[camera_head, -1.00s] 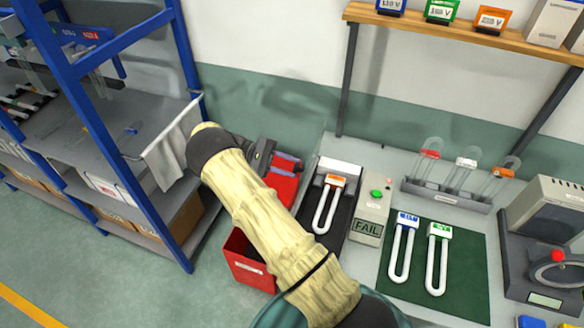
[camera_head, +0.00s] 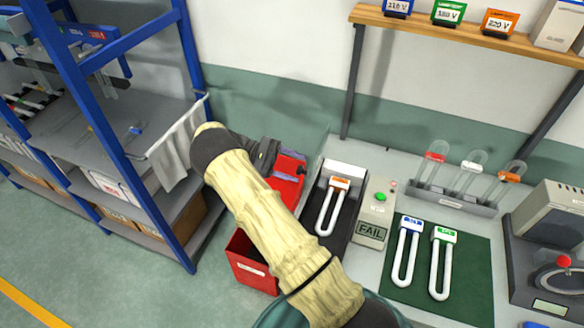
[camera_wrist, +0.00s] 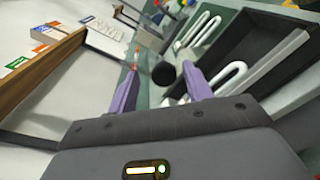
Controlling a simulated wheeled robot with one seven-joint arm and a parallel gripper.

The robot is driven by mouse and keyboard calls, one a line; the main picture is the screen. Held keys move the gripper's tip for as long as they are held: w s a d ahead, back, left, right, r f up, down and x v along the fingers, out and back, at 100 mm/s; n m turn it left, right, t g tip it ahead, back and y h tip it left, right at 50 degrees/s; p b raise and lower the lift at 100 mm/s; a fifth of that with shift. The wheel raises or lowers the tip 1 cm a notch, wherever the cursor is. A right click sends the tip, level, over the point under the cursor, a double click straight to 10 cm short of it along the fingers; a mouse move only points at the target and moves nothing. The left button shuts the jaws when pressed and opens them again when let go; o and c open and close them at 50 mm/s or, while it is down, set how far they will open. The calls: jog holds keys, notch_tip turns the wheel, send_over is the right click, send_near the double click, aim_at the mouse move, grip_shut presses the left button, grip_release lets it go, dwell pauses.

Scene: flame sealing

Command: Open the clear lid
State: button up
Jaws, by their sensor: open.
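My gripper (camera_head: 296,164) is left of the test station, above the red bin. In the wrist view my gripper (camera_wrist: 160,70) has its two purple fingers apart, with nothing held between them. A dark round knob-like thing (camera_wrist: 163,74) shows between and beyond the fingertips; I cannot tell whether it touches either one. A black tray (camera_head: 333,243) holds a white U-shaped tube with an orange cap (camera_head: 328,207). A faint see-through panel edge shows at the tray's left side; I cannot tell for certain that it is the clear lid.
The red bin (camera_head: 253,272) stands below my arm. A grey box reading FAIL (camera_head: 371,231) is right of the tray. A green mat (camera_head: 424,277) bears two more tubes. A tube rack (camera_head: 450,202) stands behind. A blue shelf frame (camera_head: 110,130) is at left.

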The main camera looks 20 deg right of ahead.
notch_tip(320, 180, up, 9)
jog(key=b, duration=0.2)
jog(key=shift+r+b, duration=0.15)
jog(key=shift+b, duration=0.25)
